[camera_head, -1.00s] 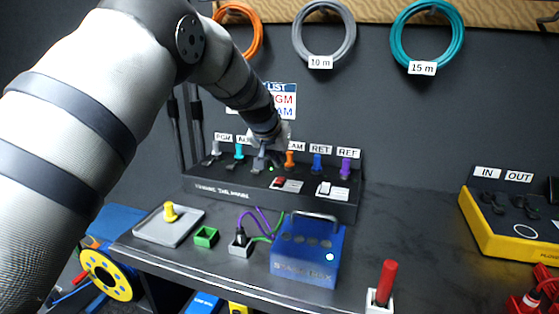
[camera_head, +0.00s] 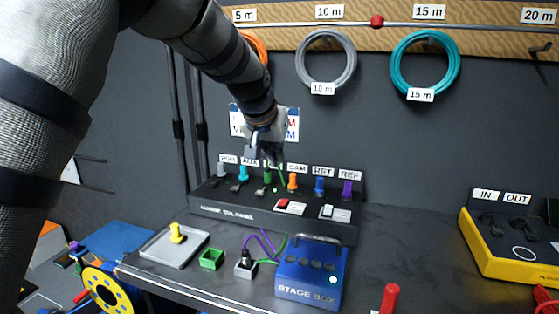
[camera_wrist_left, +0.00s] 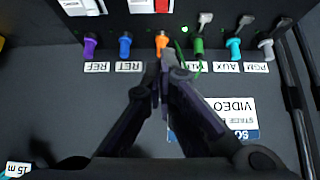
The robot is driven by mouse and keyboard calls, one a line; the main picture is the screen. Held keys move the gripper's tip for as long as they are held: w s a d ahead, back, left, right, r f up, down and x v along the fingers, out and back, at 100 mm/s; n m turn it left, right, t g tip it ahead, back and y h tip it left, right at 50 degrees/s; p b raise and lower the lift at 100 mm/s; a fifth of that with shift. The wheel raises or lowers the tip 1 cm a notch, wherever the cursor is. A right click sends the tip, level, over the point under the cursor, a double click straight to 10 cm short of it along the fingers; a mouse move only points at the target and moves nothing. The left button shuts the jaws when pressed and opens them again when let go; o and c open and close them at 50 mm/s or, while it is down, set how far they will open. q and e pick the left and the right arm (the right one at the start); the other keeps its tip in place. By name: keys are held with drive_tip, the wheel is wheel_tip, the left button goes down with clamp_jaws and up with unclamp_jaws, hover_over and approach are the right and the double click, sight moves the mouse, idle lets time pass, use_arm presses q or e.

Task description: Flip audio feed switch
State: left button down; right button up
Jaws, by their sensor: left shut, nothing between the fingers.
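The long black panel (camera_head: 234,210) stands against the back wall. A row of labelled coloured plugs or knobs runs along it, with small grey levers near the left ones. On its front are a red switch (camera_head: 283,204) and a white switch (camera_head: 327,211); their labels are too small to read, so I cannot tell which is the audio feed. My left gripper (camera_head: 264,154) is shut and empty above the row, near the orange knob (camera_wrist_left: 162,40) and green plug (camera_wrist_left: 197,46). My right gripper is not in view.
A blue stage box (camera_head: 308,285), a grey tray (camera_head: 160,251) with a yellow piece and a green block (camera_head: 211,260) stand in front of the panel. A yellow IN/OUT box (camera_head: 490,250) stands at the right.

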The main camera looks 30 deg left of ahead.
use_arm(q)
drive_tip(key=b, duration=0.2)
hover_over(285, 204)
drive_tip(key=shift+g, duration=0.3)
wheel_tip(285, 204, down, 9)
drive_tip(key=shift+w+r, duration=0.1)
drive_tip(key=shift+r, duration=0.05)
wheel_tip(285, 204, down, 2)
drive_tip(key=shift+d+f, duration=0.1)
drive_tip(key=shift+f, duration=0.65)
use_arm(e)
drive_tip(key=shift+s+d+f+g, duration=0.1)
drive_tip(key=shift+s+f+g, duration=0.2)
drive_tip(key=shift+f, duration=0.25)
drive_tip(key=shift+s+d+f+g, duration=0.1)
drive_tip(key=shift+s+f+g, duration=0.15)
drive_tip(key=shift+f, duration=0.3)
